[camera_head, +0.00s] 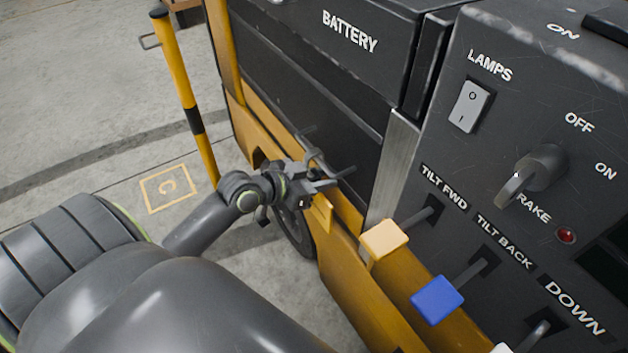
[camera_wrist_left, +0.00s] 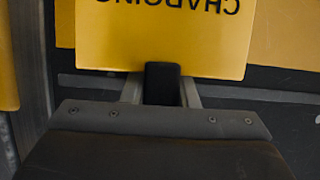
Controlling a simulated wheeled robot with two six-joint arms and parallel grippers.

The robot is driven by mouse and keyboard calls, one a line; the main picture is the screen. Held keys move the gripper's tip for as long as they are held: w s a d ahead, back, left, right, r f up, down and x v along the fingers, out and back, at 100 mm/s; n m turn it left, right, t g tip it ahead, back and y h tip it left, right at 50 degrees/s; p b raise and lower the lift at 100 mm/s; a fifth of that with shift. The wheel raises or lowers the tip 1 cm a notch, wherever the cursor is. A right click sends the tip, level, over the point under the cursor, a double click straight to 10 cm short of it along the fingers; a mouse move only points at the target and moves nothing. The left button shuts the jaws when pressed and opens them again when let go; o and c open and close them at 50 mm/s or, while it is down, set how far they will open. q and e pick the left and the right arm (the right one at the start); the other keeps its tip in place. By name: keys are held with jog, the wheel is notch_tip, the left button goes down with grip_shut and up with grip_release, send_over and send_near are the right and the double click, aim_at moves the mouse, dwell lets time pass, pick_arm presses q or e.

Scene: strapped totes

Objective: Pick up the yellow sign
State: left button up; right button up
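The yellow sign (camera_wrist_left: 160,40) fills the upper middle of the left wrist view, with dark lettering upside down that seems to read CHARGING. In the head view only a small yellow part (camera_head: 322,213) that seems to be the sign shows just below my left gripper (camera_head: 322,184). In the left wrist view a black part of the gripper (camera_wrist_left: 162,84) overlaps the sign's near edge, and two metal strips run up to that edge. Whether the fingers are closed on the sign is unclear. My right gripper is not in view.
The black BATTERY housing (camera_head: 300,75) stands beside the gripper.

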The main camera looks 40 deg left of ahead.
pick_arm(q)
jog(key=c, duration=0.5)
jog(key=shift+r, duration=0.15)
